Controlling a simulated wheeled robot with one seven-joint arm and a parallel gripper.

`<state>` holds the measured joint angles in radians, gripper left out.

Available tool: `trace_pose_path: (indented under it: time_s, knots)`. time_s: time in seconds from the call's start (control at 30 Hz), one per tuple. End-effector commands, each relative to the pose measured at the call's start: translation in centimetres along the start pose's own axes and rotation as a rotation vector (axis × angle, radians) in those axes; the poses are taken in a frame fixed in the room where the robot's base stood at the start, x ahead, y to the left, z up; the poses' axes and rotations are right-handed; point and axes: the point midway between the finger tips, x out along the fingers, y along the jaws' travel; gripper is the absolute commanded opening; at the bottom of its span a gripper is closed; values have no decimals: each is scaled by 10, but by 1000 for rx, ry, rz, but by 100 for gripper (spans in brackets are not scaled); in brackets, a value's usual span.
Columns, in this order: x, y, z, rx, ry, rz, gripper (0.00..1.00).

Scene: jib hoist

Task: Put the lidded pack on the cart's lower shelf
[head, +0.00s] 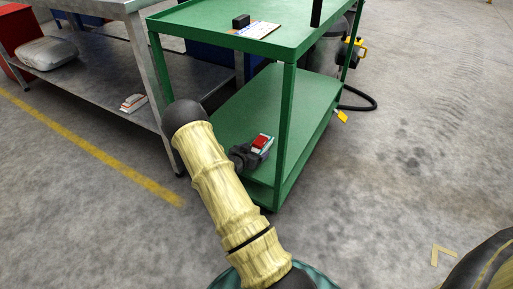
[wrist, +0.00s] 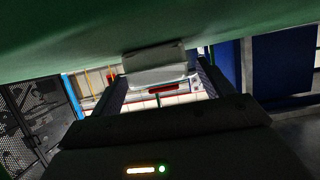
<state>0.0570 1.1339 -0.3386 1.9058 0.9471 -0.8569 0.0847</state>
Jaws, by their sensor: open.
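The green cart (head: 310,98) stands ahead, with its lower shelf (head: 239,113) in view. My gripper (head: 259,147) is over the front part of that shelf, between the two decks. A small pack with red and pale teal parts (head: 261,141) is at its fingers. In the wrist view a pale grey block, apparently the pack (wrist: 157,67), shows between the spread dark fingers (wrist: 162,85) against a green surface. The jaws are open around or beside it; contact is unclear. Whether the pack rests on the shelf cannot be told for certain.
The cart's near post (head: 285,130) stands close right of my gripper. The top deck holds a black block (head: 241,21) and a white card (head: 258,30). A grey metal bench (head: 100,75) with a wrapped bag (head: 46,52) is at left. The lower shelf's back is clear.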

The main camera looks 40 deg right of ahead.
Motion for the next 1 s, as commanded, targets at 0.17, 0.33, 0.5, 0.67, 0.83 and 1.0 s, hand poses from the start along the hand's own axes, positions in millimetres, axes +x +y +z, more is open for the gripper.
trace_pose_path:
  time_s: [0.17,0.33,0.5,0.67,0.83,1.0]
  knots:
    - [-39,-1,-4,-3,-3,-2,80]
    - [-72,0,-4,-2,-2,-2,80]
    - [-92,0,-2,1,-2,-1,80]
    - [-97,0,-1,2,0,0,80]
    - [-96,0,0,2,0,0,80]
    - [-96,0,0,2,0,0,80]
